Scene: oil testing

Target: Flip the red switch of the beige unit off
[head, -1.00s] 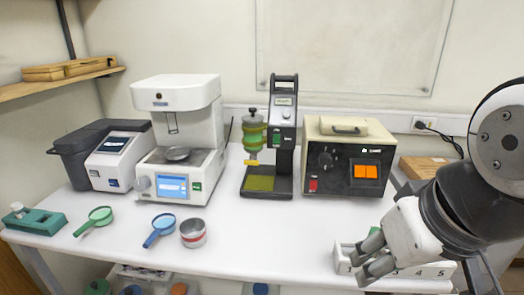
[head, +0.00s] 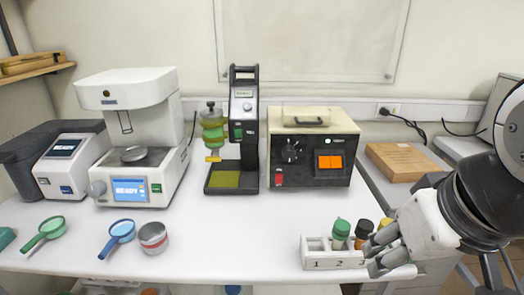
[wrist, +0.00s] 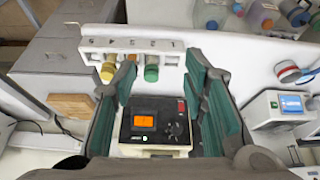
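My gripper (head: 378,250) is at the right front, beside the vial rack, apart from the unit. The wrist view shows its fingers (wrist: 160,62) spread and empty.
A black stand with a green cylinder (head: 229,190) is left of the unit. A cardboard box (head: 405,162) lies to the right.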

